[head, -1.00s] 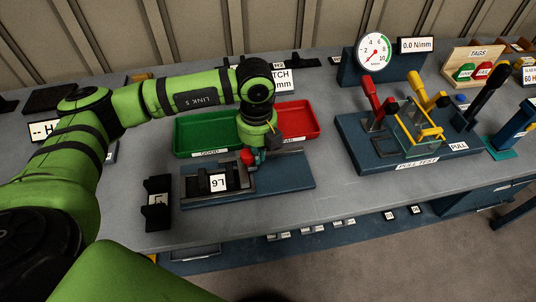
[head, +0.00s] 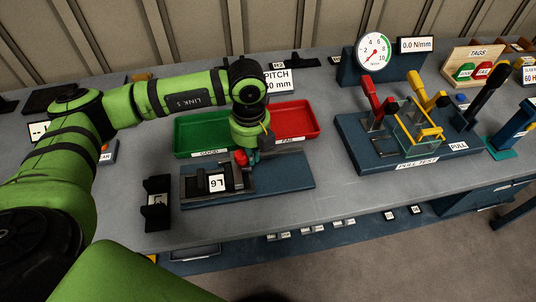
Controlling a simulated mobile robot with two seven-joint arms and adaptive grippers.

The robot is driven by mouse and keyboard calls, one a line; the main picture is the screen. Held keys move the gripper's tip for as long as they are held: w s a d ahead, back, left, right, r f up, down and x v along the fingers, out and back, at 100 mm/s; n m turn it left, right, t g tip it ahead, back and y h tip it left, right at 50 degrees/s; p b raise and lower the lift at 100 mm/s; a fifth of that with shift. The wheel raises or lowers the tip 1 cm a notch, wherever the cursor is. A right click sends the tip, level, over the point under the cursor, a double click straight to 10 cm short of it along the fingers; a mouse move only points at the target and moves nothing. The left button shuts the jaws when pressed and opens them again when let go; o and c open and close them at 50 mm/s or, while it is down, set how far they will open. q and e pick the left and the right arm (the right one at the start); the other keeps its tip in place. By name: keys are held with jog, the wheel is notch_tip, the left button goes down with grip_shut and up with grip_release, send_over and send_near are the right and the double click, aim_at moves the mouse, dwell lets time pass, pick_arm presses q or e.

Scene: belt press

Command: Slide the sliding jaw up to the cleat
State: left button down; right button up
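A blue base plate (head: 285,173) lies on the bench in front of the green and red trays. On its left part sits a dark fixture holding a black piece with a white label (head: 217,182). The sliding jaw (head: 245,178) appears to be the grey part just right of that piece, with a red knob (head: 240,157) at its back. I cannot make out the cleat clearly. My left gripper (head: 252,157) points down at the red knob, touching or very near it. Its fingers are small and partly hidden, so its opening is unclear. My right gripper is not in view.
A green tray (head: 178,140) and a red tray (head: 312,118) stand behind the plate. A black holder (head: 157,213) stands to its left. A lever stand marked PULL TEST (head: 355,150) is at the right. The plate's right part is bare.

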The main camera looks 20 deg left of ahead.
pick_arm(q)
jog(key=shift+w+d, duration=0.1)
dwell(0.5)
jog(key=shift+r, duration=0.2)
notch_tip(320, 180, up, 9)
jog(key=p, duration=0.4)
jog(key=shift+f+p, duration=0.2)
jog(key=shift+p, duration=0.2)
dwell(0.8)
